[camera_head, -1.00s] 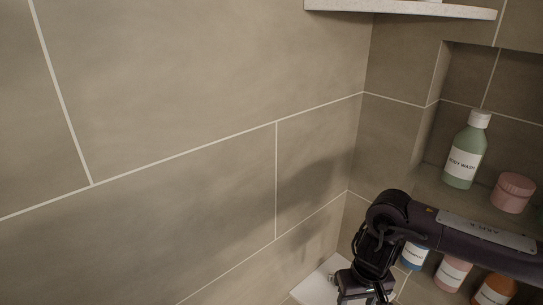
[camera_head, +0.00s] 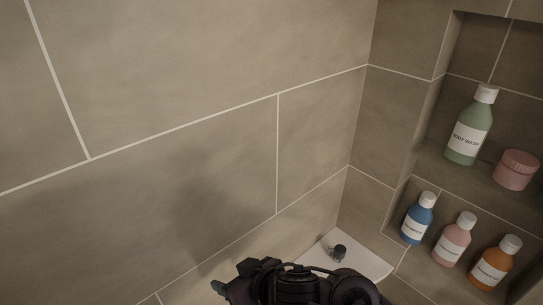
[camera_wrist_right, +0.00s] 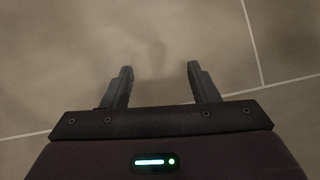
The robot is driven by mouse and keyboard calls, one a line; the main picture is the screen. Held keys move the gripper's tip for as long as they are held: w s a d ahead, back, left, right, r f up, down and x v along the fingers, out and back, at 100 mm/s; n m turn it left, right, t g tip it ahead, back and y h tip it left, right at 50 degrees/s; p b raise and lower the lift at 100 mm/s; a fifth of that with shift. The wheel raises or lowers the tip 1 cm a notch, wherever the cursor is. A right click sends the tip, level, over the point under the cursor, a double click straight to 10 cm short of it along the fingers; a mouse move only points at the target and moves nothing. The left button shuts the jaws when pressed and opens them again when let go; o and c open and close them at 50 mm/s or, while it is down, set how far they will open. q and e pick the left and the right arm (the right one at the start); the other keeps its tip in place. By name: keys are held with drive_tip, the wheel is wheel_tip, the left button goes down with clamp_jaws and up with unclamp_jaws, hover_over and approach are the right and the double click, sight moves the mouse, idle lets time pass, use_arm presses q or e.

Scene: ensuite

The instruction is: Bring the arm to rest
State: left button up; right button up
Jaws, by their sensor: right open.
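My right arm shows at the bottom middle of the head view, folded low in front of the tiled wall. My right gripper (camera_wrist_right: 160,83) shows in the right wrist view with its two fingers apart and nothing between them. It faces bare tile. In the head view its fingertips cannot be made out clearly. My left gripper is not in view.
A white corner shelf (camera_head: 368,262) with a small dark object (camera_head: 339,252) is just right of my arm. Niches at right hold a green body wash bottle (camera_head: 468,135), a pink jar (camera_head: 516,170), and blue (camera_head: 417,220), pink (camera_head: 452,243) and orange (camera_head: 494,266) bottles.

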drive_tip(key=s+d+f+m+g+h, duration=0.1)
drive_tip(key=s+d+f+m+h, duration=0.2)
drive_tip(key=d, duration=0.6)
drive_tip(key=s+d+f+m+g+h, duration=0.1)
drive_tip(key=s+d+f+h, duration=0.1)
drive_tip(key=s+d, duration=0.5)
drive_tip(key=s+d+f+m+g+h, duration=0.1)
drive_tip(key=s+d+f+m+h, duration=0.15)
drive_tip(key=d, duration=0.85)
wheel_tip(320, 180, down, 34)
drive_tip(key=g+b, duration=0.1)
drive_tip(key=b, duration=0.6)
use_arm(q)
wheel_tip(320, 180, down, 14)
drive_tip(key=b, duration=0.7)
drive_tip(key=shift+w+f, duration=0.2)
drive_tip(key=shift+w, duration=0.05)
use_arm(e)
drive_tip(key=s+d+f, duration=0.1)
drive_tip(key=s+f, duration=0.5)
drive_tip(key=f, duration=0.3)
drive_tip(key=s+d+f+g, duration=0.1)
drive_tip(key=s+f, duration=0.6)
drive_tip(key=f, duration=0.3)
drive_tip(key=s+d+f, duration=0.1)
drive_tip(key=s+f, duration=0.6)
drive_tip(key=f, duration=0.2)
drive_tip(key=shift+d+f+n+g+h, duration=0.3)
drive_tip(key=shift+n+g+h, duration=0.05)
drive_tip(key=shift+n+g, duration=0.1)
